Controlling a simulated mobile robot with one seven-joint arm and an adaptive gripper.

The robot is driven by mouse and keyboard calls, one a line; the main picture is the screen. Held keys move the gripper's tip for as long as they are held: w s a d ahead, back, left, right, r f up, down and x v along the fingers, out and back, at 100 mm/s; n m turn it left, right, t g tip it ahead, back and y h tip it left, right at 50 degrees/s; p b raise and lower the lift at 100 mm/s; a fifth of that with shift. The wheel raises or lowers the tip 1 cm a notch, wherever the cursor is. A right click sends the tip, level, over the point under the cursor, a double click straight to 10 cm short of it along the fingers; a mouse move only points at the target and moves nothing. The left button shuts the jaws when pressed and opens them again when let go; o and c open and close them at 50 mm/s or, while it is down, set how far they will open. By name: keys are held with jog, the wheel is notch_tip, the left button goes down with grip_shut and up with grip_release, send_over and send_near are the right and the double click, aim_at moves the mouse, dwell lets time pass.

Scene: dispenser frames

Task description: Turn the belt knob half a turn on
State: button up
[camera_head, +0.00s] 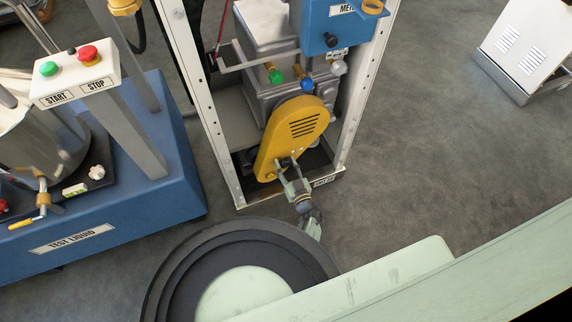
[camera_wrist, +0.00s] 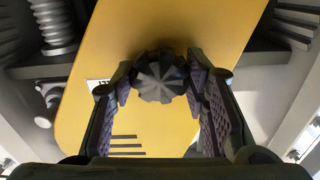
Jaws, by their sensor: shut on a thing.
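The belt knob (camera_wrist: 161,80) is a dark, ribbed round knob on the yellow belt cover (camera_wrist: 215,40). In the wrist view my gripper (camera_wrist: 160,85) has one finger on each side of the knob and is shut on it. In the head view the yellow belt cover (camera_head: 300,125) sits low in the dispenser frame, and my gripper (camera_head: 287,166) reaches its lower part from the front. The knob is hidden by my gripper there. A white label (camera_wrist: 97,84) beside the knob is partly covered by the left finger.
The pale frame posts (camera_head: 215,130) stand on both sides of the belt cover. Green, blue and white knobs (camera_head: 306,85) sit above it. A blue test liquid unit (camera_head: 170,150) with start and stop buttons stands at left.

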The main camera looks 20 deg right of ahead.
aim_at(282, 143)
jog(key=m, duration=0.4)
jog(key=shift+m, duration=0.3)
jog(key=m, duration=0.4)
jog(key=shift+m, duration=0.4)
jog(key=shift+p, duration=0.3)
jog(key=o, duration=1.1)
jog(key=shift+o, duration=0.2)
jog(key=shift+r, duration=0.1)
jog(key=shift+r, duration=4.9)
